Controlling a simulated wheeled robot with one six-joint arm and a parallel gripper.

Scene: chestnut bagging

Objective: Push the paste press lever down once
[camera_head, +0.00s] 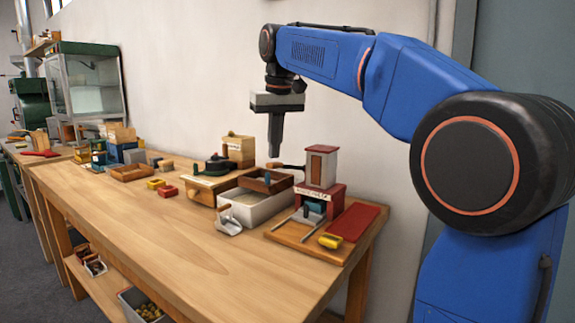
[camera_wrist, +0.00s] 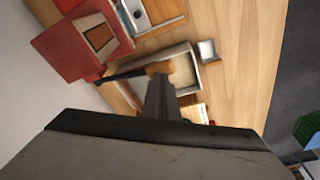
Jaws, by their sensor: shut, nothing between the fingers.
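The paste press (camera_head: 320,172) stands at the right end of the wooden table, with a grey-white upper box on a red body. It also shows in the wrist view (camera_wrist: 75,45) at the upper left. Its lever (camera_head: 286,166) is a dark rod that sticks out to the left of the press. The lever's wooden handle (camera_wrist: 158,69) shows in the wrist view just beyond my fingertips. My gripper (camera_head: 275,155) is shut and empty, pointing down above the lever end. In the wrist view the fingers (camera_wrist: 160,88) overlap the lever's near side; I cannot tell whether they touch.
A white bin (camera_head: 255,207) with a scoop (camera_head: 229,222) stands left of the press. A wooden tray (camera_head: 265,181) lies behind it. The table's front middle is clear.

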